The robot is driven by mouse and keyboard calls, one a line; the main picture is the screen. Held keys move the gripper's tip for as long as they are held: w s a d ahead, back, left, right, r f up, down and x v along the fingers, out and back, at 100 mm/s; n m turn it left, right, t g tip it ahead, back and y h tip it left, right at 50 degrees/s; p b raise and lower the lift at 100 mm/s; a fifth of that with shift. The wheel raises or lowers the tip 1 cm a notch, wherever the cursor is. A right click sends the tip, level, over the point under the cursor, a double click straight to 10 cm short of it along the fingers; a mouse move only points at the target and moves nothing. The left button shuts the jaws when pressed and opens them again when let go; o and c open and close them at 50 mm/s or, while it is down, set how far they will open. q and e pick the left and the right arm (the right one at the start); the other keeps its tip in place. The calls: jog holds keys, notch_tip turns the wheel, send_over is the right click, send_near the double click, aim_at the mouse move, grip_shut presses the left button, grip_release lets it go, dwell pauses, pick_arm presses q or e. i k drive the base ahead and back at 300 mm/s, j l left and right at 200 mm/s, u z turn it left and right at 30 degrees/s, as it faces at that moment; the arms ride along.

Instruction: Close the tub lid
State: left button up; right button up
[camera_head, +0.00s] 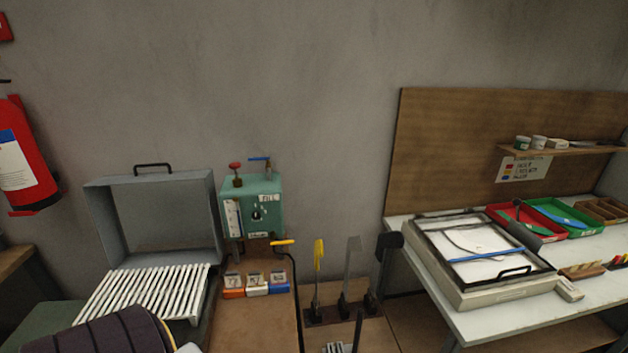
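The grey tub lid (203,218) stands raised at the left, with its hollow inner side toward me and a black handle (152,167) on its top edge. In front of it is the tub, topped by a white slatted rack (145,293); a dark rounded striped thing hides the near part. Neither of my grippers can be made out in this view.
A green fill unit (262,205) with red and blue valve handles stands right of the lid. Small coloured boxes (257,283) and a black post with an orange handle (283,242) are near it. A white table (520,318) with a framed panel (430,262) is at the right.

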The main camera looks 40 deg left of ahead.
aim_at(98, 194)
jog(key=u, duration=1.3)
